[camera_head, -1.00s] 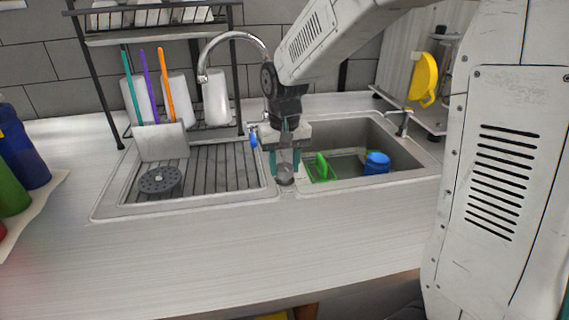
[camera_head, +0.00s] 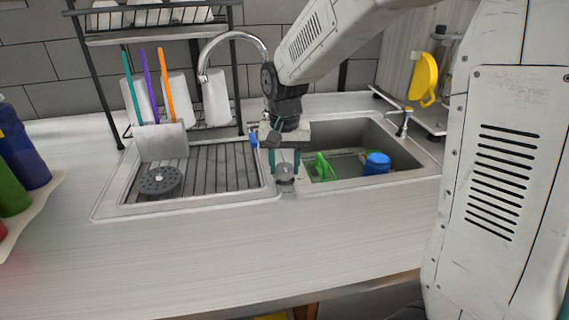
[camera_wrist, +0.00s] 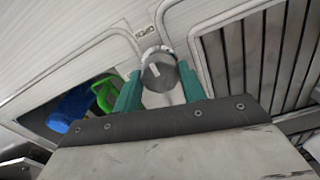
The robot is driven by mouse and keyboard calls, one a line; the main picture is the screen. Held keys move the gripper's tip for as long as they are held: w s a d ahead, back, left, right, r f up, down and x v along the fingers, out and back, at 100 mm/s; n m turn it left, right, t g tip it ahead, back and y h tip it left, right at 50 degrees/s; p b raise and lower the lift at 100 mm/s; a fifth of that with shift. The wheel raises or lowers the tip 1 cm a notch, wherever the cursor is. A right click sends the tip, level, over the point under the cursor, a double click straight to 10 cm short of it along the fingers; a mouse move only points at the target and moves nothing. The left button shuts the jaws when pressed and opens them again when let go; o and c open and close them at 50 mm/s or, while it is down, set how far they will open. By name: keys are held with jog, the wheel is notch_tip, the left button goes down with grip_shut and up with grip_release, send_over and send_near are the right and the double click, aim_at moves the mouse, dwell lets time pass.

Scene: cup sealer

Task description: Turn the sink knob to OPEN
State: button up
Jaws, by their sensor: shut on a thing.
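The sink knob (camera_head: 286,184) is a small round grey metal knob on the sink's front rim, between the ribbed drainboard and the basin. In the wrist view the knob (camera_wrist: 160,70) shows a light pointer line, and an "OPEN" label (camera_wrist: 145,31) is printed on the rim just beyond it. My gripper (camera_head: 286,170) comes down from above, with its teal fingers on either side of the knob. In the wrist view the fingers (camera_wrist: 161,88) are shut on the knob's sides. The pointer line does not aim straight at the label.
The sink basin (camera_head: 405,160) on the right holds a green item (camera_head: 321,168) and a blue item (camera_head: 377,163). The curved faucet (camera_head: 236,36) and a dish rack (camera_head: 88,75) stand behind. A drain disc (camera_head: 160,181) lies on the drainboard. The front counter is clear.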

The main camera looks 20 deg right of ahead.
aim_at(285, 167)
jog(key=o, duration=1)
notch_tip(285, 167, up, 8)
jog(key=shift+f, duration=0.1)
jog(key=s+d+n, duration=0.1)
jog(key=s, duration=0.8)
jog(key=s+d+n+t, duration=0.1)
jog(key=s+n, duration=0.1)
jog(key=s, duration=0.7)
jog(key=s+d+r+n, duration=0.1)
jog(key=s, duration=0.8)
jog(key=shift+r+n, duration=0.1)
jog(key=shift+n, duration=0.2)
